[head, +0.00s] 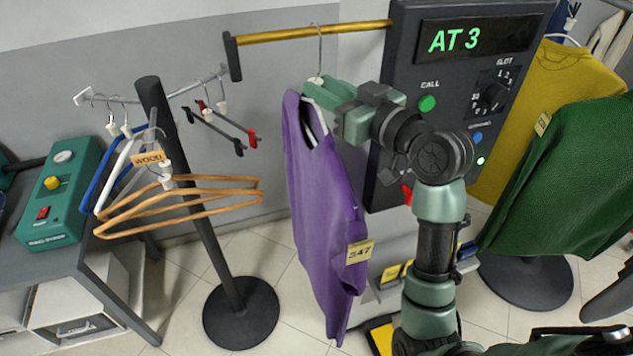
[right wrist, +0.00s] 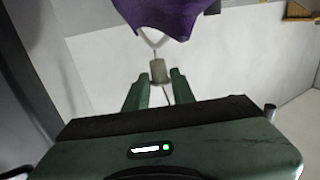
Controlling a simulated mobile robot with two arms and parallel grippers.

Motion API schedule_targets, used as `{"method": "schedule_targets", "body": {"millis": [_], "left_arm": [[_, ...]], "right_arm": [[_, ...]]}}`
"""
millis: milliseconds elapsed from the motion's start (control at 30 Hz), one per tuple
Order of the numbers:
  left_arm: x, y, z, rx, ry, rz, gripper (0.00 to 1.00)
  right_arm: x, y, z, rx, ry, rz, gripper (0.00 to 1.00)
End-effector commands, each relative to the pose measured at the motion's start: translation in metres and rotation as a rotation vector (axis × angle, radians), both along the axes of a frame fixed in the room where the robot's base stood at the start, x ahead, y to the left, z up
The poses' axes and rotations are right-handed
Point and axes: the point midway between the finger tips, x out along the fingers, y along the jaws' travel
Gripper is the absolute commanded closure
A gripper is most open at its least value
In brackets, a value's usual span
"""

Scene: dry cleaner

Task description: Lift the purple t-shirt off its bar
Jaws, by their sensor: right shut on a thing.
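The purple t-shirt (head: 325,215) hangs on a white hanger below the gold bar (head: 290,33), with a yellow tag reading 347 (head: 358,252). The hanger's thin hook (head: 320,50) reaches up to the bar and its top overlaps it. My right gripper (head: 318,88) is shut on the hanger's neck, just above the shirt's collar. In the right wrist view the pale neck block (right wrist: 158,72) sits between the two green fingers, and the purple cloth (right wrist: 165,15) shows at the top edge. My left gripper is out of view.
A dark panel (head: 445,90) reading AT 3 carries the bar. Left stands a black rack (head: 240,310) with wooden (head: 200,183) and other hangers. Yellow (head: 545,110) and green garments (head: 560,185) hang at right. A grey table (head: 80,270) with a green device is at far left.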

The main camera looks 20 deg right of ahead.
Motion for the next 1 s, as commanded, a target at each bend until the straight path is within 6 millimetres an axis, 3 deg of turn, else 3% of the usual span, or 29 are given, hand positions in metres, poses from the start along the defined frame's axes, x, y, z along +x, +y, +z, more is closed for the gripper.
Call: {"method": "schedule_targets", "body": {"millis": [333,567,900,1000], "left_arm": [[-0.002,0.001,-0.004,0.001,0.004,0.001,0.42],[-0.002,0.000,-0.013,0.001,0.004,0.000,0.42],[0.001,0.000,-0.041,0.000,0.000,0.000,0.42],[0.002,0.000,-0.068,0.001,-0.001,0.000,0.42]], "right_arm": [[0.000,0.000,0.007,-0.002,-0.002,0.001,1.00],[0.000,-0.001,0.034,-0.005,-0.007,-0.001,1.00],[-0.072,-0.034,0.031,-0.009,-0.005,-0.008,1.00],[-0.079,-0.036,0.027,-0.004,-0.011,0.001,1.00]]}}
